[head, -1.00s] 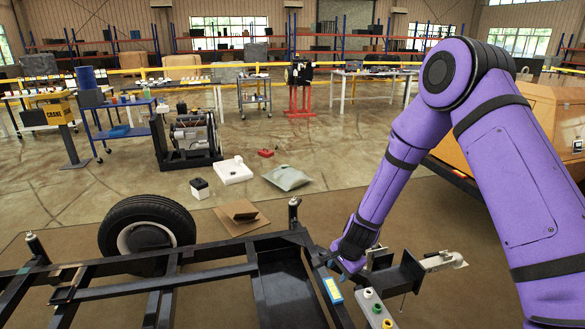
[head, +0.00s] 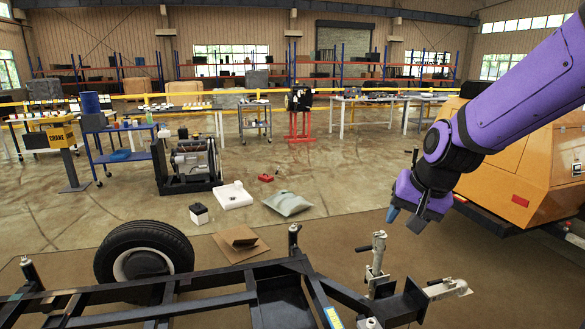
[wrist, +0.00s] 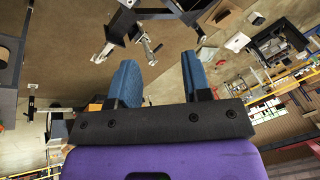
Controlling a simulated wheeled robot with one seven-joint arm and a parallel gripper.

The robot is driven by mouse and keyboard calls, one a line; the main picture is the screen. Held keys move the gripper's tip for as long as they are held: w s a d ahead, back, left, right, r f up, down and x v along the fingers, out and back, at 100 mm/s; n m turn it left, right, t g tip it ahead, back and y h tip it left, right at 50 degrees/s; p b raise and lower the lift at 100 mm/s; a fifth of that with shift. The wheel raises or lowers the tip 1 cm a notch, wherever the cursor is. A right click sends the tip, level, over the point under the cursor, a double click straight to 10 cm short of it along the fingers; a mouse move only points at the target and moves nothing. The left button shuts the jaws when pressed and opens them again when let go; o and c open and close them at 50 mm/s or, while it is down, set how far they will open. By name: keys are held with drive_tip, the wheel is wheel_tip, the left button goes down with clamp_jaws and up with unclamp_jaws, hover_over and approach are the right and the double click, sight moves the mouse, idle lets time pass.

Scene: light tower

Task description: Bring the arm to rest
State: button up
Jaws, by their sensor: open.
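My arm is purple with black joint bands and reaches in from the upper right of the head view. My gripper (head: 403,220) hangs in the air above and to the right of the trailer frame's coupling end, apart from everything. In the wrist view its two blue fingers (wrist: 160,82) are spread with a clear gap and nothing between them.
An orange machine body (head: 530,170) stands at the right, behind my arm. A wheel (head: 143,260) sits beside the frame.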

drive_tip(key=s+d+r+n+h, duration=0.1)
drive_tip(key=s+d+r, duration=0.3)
drive_tip(key=s, duration=0.6)
drive_tip(key=s+d+r+n+t+h, duration=0.1)
drive_tip(key=s+d+r, duration=0.3)
drive_tip(key=s, duration=0.7)
wheel_tip(320, 180, up, 2)
drive_tip(key=shift+s+n, duration=0.3)
drive_tip(key=shift+n, duration=0.6)
drive_tip(key=shift+a, duration=0.1)
